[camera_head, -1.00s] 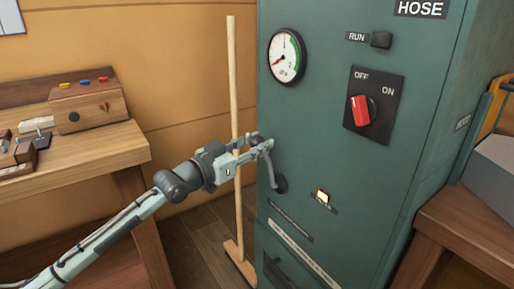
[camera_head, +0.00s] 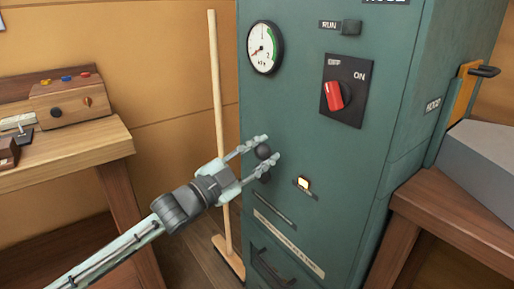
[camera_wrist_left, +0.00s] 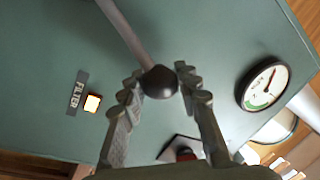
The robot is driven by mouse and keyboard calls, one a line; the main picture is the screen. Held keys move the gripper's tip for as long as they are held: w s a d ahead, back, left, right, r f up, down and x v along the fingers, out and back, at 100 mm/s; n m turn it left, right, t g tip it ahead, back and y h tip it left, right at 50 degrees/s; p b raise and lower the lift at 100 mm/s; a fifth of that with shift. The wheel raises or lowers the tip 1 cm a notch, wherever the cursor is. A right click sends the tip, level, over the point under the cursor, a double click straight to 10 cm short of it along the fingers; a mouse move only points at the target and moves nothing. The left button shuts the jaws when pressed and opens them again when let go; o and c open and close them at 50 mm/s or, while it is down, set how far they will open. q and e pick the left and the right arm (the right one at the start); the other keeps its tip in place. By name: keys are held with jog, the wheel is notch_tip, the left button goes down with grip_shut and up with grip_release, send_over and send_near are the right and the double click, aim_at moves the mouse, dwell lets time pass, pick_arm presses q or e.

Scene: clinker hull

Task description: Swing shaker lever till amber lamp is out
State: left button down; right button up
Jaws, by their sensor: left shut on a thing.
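The shaker lever's dark round knob (camera_head: 263,151) sits between the fingers of my left gripper (camera_head: 270,148), low on the front of the green cabinet. In the left wrist view the knob (camera_wrist_left: 158,82) ends a grey lever bar (camera_wrist_left: 126,32), with a finger on either side; the gripper is shut on it. In the head view the fingers and knob hide most of the bar. The amber lamp (camera_head: 304,184) is lit, right of and below the knob. It also glows in the left wrist view (camera_wrist_left: 92,103) beside a FILTER label. My right gripper is not in view.
The green cabinet (camera_head: 300,110) carries a round gauge (camera_head: 265,47) and a red rotary switch (camera_head: 334,95). A wooden pole (camera_head: 217,120) stands left of it. A wooden bench (camera_head: 70,150) is at left, another table (camera_head: 440,210) at right.

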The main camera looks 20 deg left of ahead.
pick_arm(q)
jog(key=shift+s+d+f+m, duration=0.15)
jog(key=shift+s+d+m, duration=0.05)
jog(key=shift+d+m, duration=0.1)
jog(key=shift+f, duration=0.1)
jog(key=c, duration=1.1)
grip_release()
jog(key=v, duration=1.2)
jog(key=shift+a, duration=0.1)
